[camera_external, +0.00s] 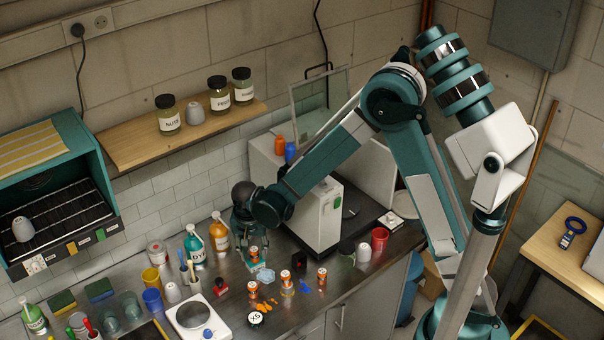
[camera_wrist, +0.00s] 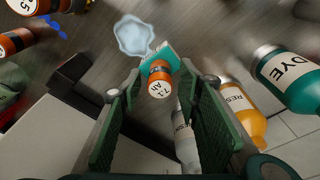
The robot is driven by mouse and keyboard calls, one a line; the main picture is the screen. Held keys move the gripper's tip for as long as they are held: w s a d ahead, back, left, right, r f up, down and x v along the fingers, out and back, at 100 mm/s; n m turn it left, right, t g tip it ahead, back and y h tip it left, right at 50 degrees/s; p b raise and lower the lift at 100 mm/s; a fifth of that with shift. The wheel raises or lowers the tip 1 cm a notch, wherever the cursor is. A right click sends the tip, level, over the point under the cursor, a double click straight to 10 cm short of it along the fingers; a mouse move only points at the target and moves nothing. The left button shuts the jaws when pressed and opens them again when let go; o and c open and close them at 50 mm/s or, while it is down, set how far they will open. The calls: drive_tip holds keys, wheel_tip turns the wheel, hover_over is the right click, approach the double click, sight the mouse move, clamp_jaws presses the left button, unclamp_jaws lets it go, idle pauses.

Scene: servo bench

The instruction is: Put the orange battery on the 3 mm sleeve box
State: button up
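An orange cylinder (camera_wrist: 158,72) with a pale printed end, apparently the orange battery, lies between my fingers in the wrist view; it also shows in the external view (camera_external: 253,254). My gripper (camera_wrist: 159,68) is open around it, with a gap visible on both sides. In the external view my gripper (camera_external: 251,246) is low at the bench. A small teal, flat piece (camera_wrist: 174,54) with a pale edge shows right behind the cylinder. I cannot tell whether it is the 3 mm sleeve box or whether the cylinder rests on it.
Two similar orange cylinders (camera_external: 286,279) (camera_external: 322,277) stand to the right on the bench. A pale translucent blob-shaped dish (camera_wrist: 134,36) lies just beyond. A teal DYE bottle (camera_wrist: 288,76) and an orange bottle (camera_wrist: 243,110) stand close on the wrist view's right. A white scale (camera_external: 196,318) is nearer the front.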

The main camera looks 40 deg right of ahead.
sight(255, 263)
drive_tip(key=shift+r, duration=0.1)
wheel_tip(255, 263, up, 12)
drive_tip(key=s+a, duration=0.1)
drive_tip(key=shift+s+a, duration=0.15)
idle(0.6)
idle(0.6)
drive_tip(key=s+d+r+n+t+y, duration=0.1)
drive_tip(key=s+d+r+n+t, duration=0.25)
drive_tip(key=s+d+r, duration=0.9)
drive_tip(key=s+d+r+n+t, duration=0.2)
drive_tip(key=s+d+n, duration=0.3)
drive_tip(key=s+d, duration=0.8)
drive_tip(key=shift+v, duration=0.85)
